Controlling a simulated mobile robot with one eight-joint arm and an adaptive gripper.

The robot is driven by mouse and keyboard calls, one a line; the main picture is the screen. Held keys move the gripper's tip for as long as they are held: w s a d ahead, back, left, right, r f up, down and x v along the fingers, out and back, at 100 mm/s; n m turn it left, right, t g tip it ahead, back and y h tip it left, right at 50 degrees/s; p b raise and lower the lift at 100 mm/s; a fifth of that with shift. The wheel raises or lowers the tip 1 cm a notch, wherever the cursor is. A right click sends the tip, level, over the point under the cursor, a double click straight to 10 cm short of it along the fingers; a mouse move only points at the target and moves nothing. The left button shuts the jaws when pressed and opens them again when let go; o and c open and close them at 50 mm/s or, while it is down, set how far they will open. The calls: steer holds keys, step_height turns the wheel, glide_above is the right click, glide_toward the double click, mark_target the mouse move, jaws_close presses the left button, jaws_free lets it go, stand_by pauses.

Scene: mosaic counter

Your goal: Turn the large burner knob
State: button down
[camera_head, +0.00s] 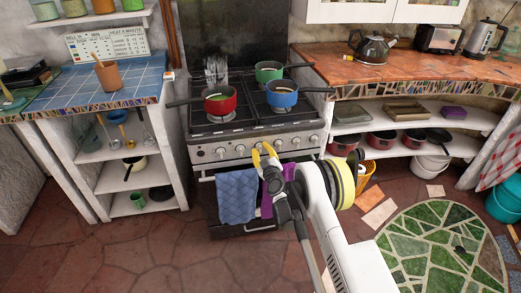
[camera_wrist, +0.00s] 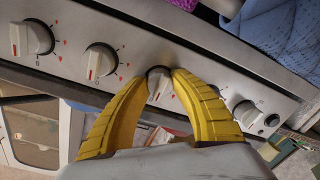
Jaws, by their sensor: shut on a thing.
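The stove's front panel (camera_head: 230,152) carries a row of white burner knobs. My gripper (camera_head: 264,152) reaches the panel near its middle. In the wrist view the yellow fingers of my gripper (camera_wrist: 162,72) are closed around a white burner knob (camera_wrist: 158,86) with a red mark. The fingertips touch its sides, and part of the knob shows between them. I see no label saying that this is the large burner knob. Other knobs sit on either side, among them one (camera_wrist: 100,61) to the left and one (camera_wrist: 246,113) to the right.
A red pot (camera_head: 220,106), a green pot (camera_head: 268,76) and a blue pot (camera_head: 282,102) stand on the stovetop. A blue towel (camera_head: 237,195) hangs from the oven front below the panel.

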steer(key=shift+d, duration=0.15)
steer(key=c, duration=1)
jaws_free()
steer(key=shift+w+f, duration=0.1)
steer(key=v, duration=0.7)
steer(key=shift+s, duration=0.3)
